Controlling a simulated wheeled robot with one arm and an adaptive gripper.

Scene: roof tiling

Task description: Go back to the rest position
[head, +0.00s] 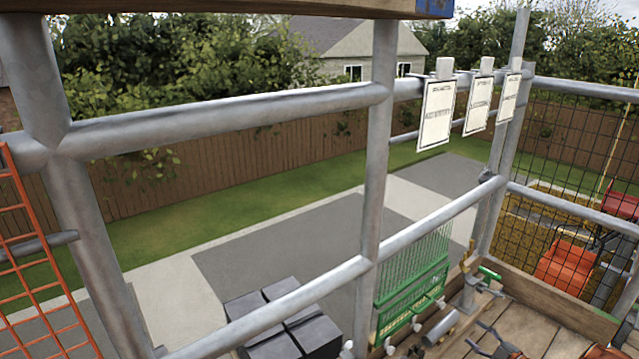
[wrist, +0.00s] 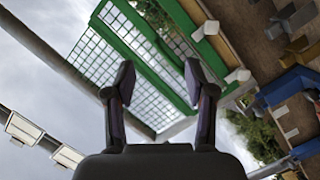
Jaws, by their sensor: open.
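My gripper (wrist: 158,85) shows in the wrist view with its two dark fingers spread apart and nothing between them. Behind the fingers are a green-framed mesh panel (wrist: 150,35) and sky, so the wrist view looks tilted. The gripper cannot be made out in the head view.
Grey scaffold tubes (head: 375,150) cross the head view. Several white sheets (head: 437,115) hang from the upper rail. A green rack (head: 410,297) stands at the rail, near dark blocks (head: 285,330). Wooden planks (head: 540,325) lie at lower right; orange mesh (head: 40,270) is at left.

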